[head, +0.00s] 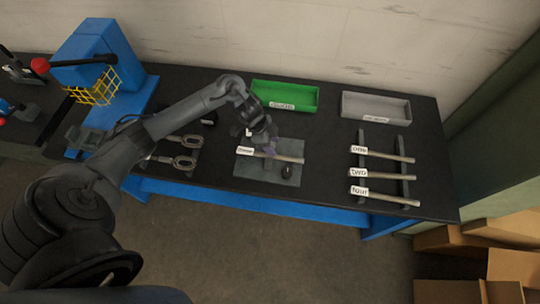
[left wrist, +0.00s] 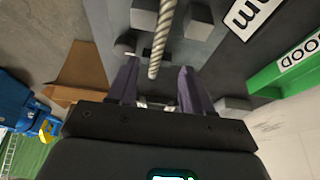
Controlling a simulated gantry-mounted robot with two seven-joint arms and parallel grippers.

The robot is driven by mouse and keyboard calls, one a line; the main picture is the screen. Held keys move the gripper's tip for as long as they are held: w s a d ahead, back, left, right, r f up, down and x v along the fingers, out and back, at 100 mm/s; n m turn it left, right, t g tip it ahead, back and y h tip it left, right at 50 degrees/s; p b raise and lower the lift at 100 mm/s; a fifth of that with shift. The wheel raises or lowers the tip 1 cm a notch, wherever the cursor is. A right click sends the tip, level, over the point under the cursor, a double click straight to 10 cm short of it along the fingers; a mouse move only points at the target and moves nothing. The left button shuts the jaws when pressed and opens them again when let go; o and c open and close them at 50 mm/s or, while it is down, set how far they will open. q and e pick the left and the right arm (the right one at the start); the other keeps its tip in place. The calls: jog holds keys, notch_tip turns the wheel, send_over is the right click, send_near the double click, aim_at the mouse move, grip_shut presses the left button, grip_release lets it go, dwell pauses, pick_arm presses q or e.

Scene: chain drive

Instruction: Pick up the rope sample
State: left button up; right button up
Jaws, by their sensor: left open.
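A rope sample (head: 285,157), a thin light grey rod-like rope with a white tag at its left end, lies on the grey plate (head: 252,172) on the bench. In the left wrist view the twisted rope (left wrist: 162,35) runs down between the two spread purple fingers of my left gripper (left wrist: 158,68). The fingers show gaps on both sides of it. Whether they touch the plate cannot be told. My right gripper is out of view.
Three more tagged ropes (head: 390,156) rest on a rack at the right. A green tray (head: 300,97) and a grey tray (head: 415,112) stand at the back. Metal clevis-like parts (head: 185,141) lie left of the plate. A small dark knob (head: 287,171) sits on the plate.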

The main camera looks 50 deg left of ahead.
aim_at(280, 156)
pick_arm(q)
jog(key=shift+x, duration=3.65)
jog(key=shift+s, duration=0.1)
grip_shut()
